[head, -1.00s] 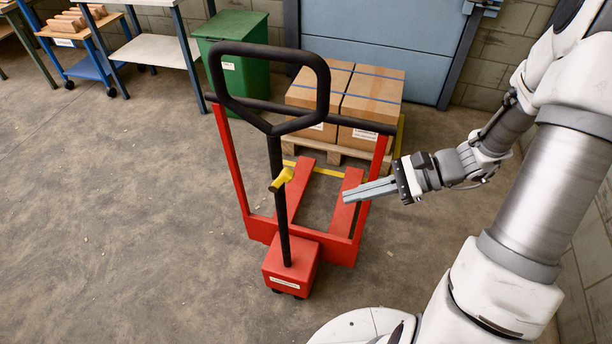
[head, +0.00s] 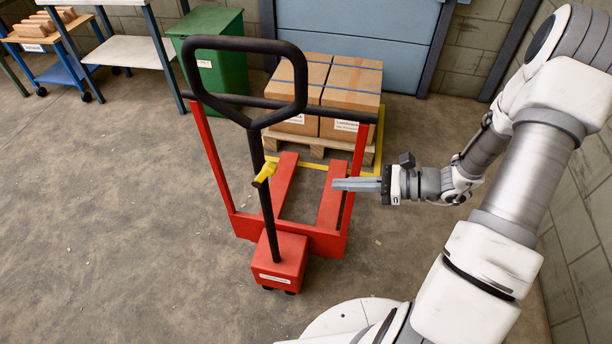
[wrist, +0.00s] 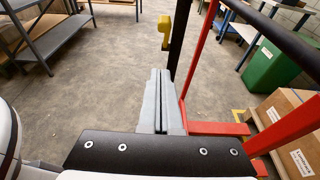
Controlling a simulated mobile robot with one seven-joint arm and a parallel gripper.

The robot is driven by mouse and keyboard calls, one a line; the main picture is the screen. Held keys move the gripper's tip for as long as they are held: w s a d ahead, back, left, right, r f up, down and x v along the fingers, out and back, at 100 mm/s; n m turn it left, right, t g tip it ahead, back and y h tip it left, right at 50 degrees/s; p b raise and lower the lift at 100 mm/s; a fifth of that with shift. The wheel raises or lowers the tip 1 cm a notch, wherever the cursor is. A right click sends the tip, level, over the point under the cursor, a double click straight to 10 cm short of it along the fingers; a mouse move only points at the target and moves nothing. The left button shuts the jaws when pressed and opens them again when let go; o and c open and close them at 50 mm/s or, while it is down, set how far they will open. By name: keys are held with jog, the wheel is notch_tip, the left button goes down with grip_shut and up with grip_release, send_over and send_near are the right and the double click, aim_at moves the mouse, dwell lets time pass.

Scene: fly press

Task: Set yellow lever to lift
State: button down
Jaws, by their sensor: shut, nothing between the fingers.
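The yellow lever (head: 265,173) sits partway up the black handle post (head: 266,205) of a red pallet truck (head: 279,262). In the wrist view the yellow lever (wrist: 165,32) shows at the upper middle, beyond my fingertips, beside the dark post (wrist: 179,40). My gripper (head: 336,184) is shut and empty. In the head view it lies to the right of the lever and slightly lower in the picture, apart from it, with its fingers pointing left. In the wrist view my shut fingers (wrist: 159,72) point forward, with the lever just above their tips in the picture.
The truck's black handle loop (head: 243,45) rises above the lever. Its red frame (head: 212,160) and forks (head: 330,195) lie behind the post. Boxes on a pallet (head: 350,90), a green bin (head: 213,55) and shelves (head: 140,50) stand farther back. The floor at left is clear.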

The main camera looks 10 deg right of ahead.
send_near(272, 176)
notch_tip(272, 176, down, 5)
jog(key=w+a, duration=0.2)
jog(key=a+r, duration=0.1)
jog(key=w+a+r, duration=0.1)
jog(key=a, duration=0.1)
jog(key=shift+r, duration=0.2)
